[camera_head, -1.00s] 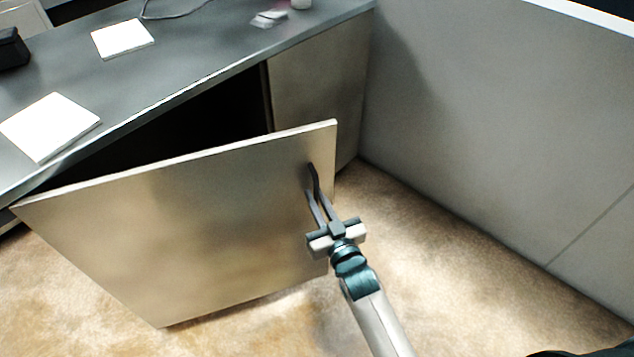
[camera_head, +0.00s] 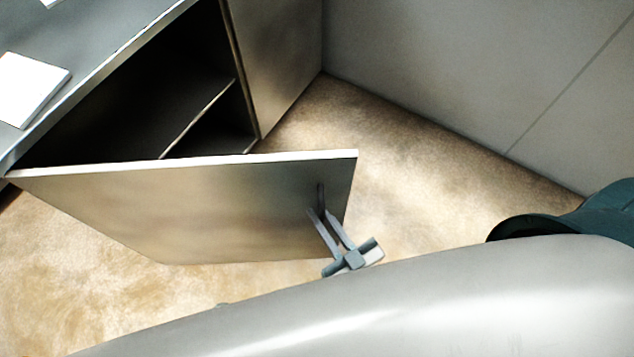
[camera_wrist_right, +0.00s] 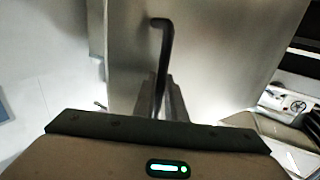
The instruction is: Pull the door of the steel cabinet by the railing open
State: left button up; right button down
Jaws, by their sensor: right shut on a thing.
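The steel cabinet door (camera_head: 200,205) stands well open, swung out from the cabinet on its left edge. Its dark bar handle (camera_head: 321,196) is near the door's right edge. My right gripper (camera_head: 327,222) is shut on the handle, its two fingers reaching up to it. In the right wrist view the black handle (camera_wrist_right: 163,60) runs down between the fingers (camera_wrist_right: 168,100), against the door's face (camera_wrist_right: 225,45). The cabinet's dark inside, with a shelf edge (camera_head: 198,118), shows behind the door. My left gripper is not in view.
The grey countertop (camera_head: 95,50) with a white sheet (camera_head: 30,88) lies at upper left. Another cabinet front (camera_head: 275,60) is beside the opening. A grey wall panel (camera_head: 430,60) stands at right. Tan floor (camera_head: 420,180) is clear between door and panel.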

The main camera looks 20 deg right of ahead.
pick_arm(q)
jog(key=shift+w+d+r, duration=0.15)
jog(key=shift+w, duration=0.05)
pick_arm(e)
jog(key=s, duration=0.1)
jog(key=s+a, duration=0.1)
jog(key=s, duration=0.2)
jog(key=shift+s+a, duration=0.25)
jog(key=shift+a, duration=0.1)
jog(key=c, duration=1.8)
grip_release()
